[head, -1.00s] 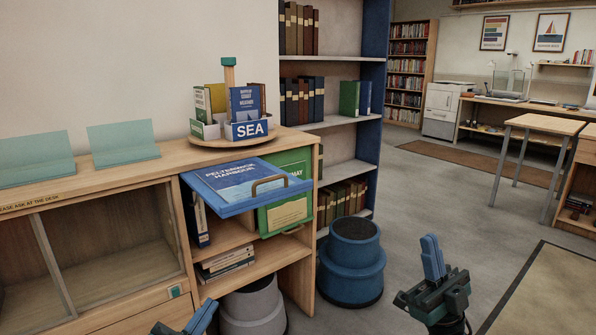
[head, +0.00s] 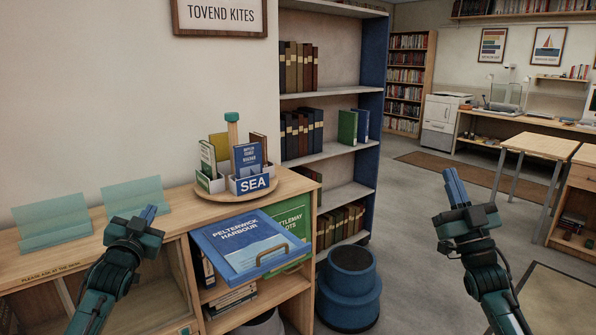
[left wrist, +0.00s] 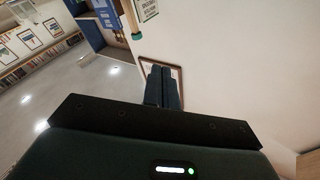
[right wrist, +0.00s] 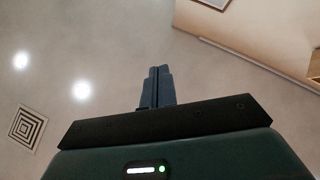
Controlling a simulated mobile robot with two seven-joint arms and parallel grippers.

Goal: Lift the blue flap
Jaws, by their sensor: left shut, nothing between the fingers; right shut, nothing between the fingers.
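The blue flap (head: 236,248), marked PELTERWICK HARBOUR, stands out from the front of the wooden cabinet in the head view. It is swung up, and the shelf space under it is open to view. A bow-shaped handle (head: 285,254) is on its outer edge. My left gripper (head: 149,213) is shut and empty, pointing up left of the flap and apart from it. It also shows in the left wrist view (left wrist: 164,72). My right gripper (head: 456,186) is shut and empty, raised well right of the flap. It also shows in the right wrist view (right wrist: 159,72).
A green flap (head: 291,219) hangs beside the blue one, partly hidden by it. On the cabinet top stand a round carousel (head: 216,192) of booklets marked SEA and two pale green stands (head: 136,203). A blue step stool (head: 349,293) is on the floor. Floor beyond it is clear.

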